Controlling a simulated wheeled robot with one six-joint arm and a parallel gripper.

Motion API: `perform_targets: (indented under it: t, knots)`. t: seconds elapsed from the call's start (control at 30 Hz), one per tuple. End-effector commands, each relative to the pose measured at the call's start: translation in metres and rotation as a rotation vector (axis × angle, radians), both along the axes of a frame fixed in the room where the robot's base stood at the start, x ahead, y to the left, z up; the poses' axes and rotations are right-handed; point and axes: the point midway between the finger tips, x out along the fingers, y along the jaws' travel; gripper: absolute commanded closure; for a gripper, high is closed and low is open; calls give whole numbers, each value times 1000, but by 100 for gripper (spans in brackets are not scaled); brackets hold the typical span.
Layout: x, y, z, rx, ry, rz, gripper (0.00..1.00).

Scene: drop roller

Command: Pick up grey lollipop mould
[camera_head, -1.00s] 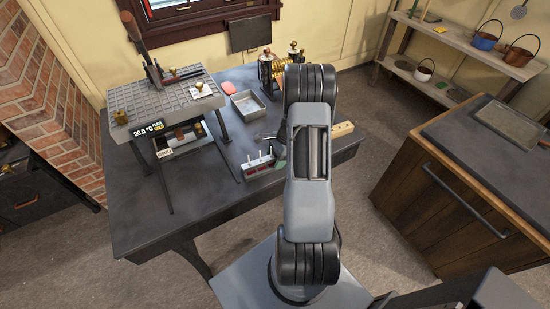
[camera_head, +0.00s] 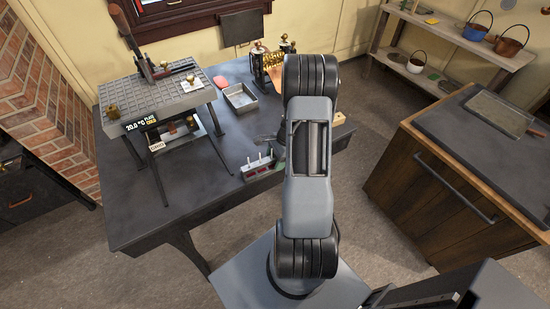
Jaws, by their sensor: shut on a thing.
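The grey lollipop mould (camera_head: 258,171) shows red in its cavities, and several white sticks stand up from it. It is over the front part of the dark workbench (camera_head: 180,185), left of my arm. My gripper (camera_head: 272,144) is only partly seen at the mould's far right end and is shut on it. My forearm hides most of the gripper and the mould's right end. I cannot tell how high the mould is above the bench.
A grey-topped stand (camera_head: 160,100) with a long lever and a temperature display is on the bench's left. A metal tray (camera_head: 240,98) and a brass roller machine (camera_head: 268,62) are farther back. A wooden cabinet (camera_head: 470,165) is to the right, with floor between.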

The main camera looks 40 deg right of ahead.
Motion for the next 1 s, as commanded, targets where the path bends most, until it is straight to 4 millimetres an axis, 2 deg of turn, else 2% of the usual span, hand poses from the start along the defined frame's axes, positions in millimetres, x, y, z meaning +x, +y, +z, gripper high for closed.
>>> perform_targets:
  t: [0.23, 0.27, 0.53, 0.83, 1.0]
  knots:
    - [0, 1, 0, 0, 1, 4, 74]
    - [0, 1, 0, 0, 1, 4, 35]
    - [0, 0, 0, 0, 1, 0, 9]
    - [0, -1, 2, 0, 0, -1, 7]
    - [-1, -8, 18, -2, -3, -2, 7]
